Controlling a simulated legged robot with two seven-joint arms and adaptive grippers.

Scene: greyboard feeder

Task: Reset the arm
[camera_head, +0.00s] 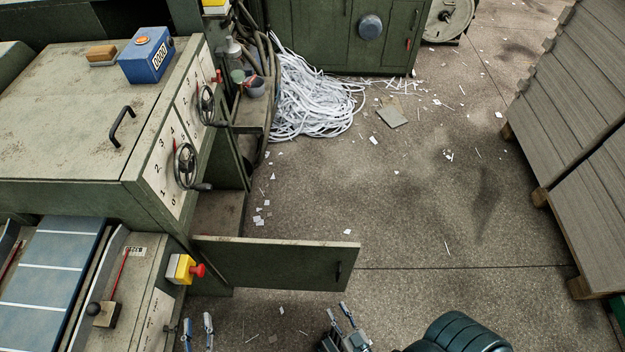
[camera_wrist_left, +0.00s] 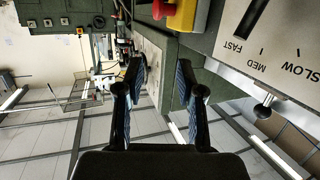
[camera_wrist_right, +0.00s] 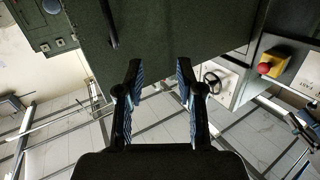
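My left gripper (camera_head: 197,334) shows at the bottom edge of the head view, below the yellow box with the red button. Its fingers are apart with nothing between them; the left wrist view shows the same open gripper (camera_wrist_left: 160,80). My right gripper (camera_head: 342,318) is at the bottom centre of the head view, below the open green door (camera_head: 275,263). Its fingers are apart and empty in the right wrist view (camera_wrist_right: 158,78). The door panel (camera_wrist_right: 155,40) fills the area beyond the right fingertips. Both grippers appear clear of contact.
The green machine (camera_head: 70,130) stands at left with handwheels (camera_head: 185,166) and a red emergency button (camera_head: 197,271). The door juts out over the floor. Stacked greyboard (camera_head: 570,100) on pallets stands at right. White paper strips (camera_head: 310,100) lie at the back. The middle floor is mostly free.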

